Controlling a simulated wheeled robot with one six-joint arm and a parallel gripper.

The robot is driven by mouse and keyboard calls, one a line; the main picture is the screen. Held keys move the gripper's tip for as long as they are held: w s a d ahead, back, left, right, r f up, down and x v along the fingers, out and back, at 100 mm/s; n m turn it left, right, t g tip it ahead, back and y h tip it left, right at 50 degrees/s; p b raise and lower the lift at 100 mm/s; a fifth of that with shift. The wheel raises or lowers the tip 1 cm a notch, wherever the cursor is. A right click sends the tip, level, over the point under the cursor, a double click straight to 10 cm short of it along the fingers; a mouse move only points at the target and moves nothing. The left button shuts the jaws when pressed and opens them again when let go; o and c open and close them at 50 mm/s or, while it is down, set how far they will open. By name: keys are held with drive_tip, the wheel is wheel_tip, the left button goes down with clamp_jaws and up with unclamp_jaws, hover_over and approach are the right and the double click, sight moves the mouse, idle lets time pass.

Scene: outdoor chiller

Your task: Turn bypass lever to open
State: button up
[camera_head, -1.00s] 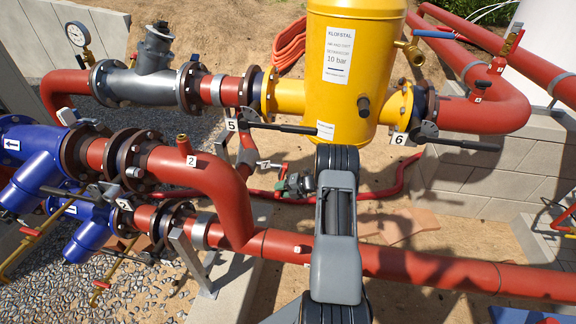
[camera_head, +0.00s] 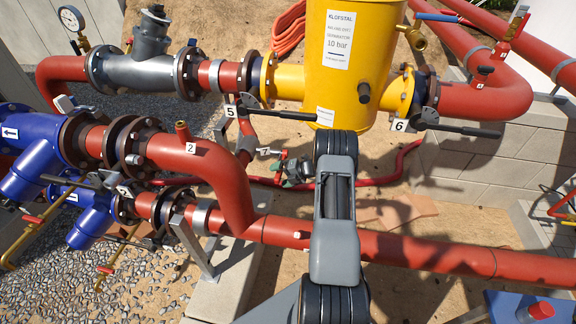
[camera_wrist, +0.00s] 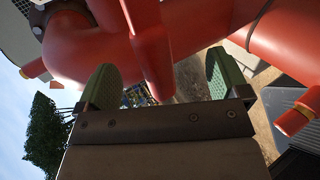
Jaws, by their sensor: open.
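My gripper (camera_wrist: 158,85) is open in the wrist view, with its two green finger pads apart and nothing held between them. A red pipe stretches beyond the fingers. Two black levers show there: one at tag 5 (camera_head: 283,114) and one at tag 6 (camera_head: 466,130). Both lie roughly level. A small valve at tag 7 (camera_head: 296,168) sits on a thin pipe below the yellow tank. No label shows which lever is the bypass lever. I cannot make out a lever between the fingers.
The yellow tank (camera_head: 386,60) stands behind my arm. A thick red pipe (camera_head: 430,255) crosses the lower right. Blue valve bodies (camera_head: 40,165) with levers stand at left. A blue box with a red button (camera_head: 541,310) is at the lower right. A block wall (camera_head: 480,165) stands at right.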

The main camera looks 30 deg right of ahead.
drive_tip(key=p+v, duration=0.2)
drive_tip(key=v, duration=0.3)
drive_tip(key=shift+s+r, duration=0.1)
drive_tip(key=shift+r, duration=0.05)
drive_tip(key=shift+p+v, duration=0.4)
drive_tip(key=shift+v, duration=0.5)
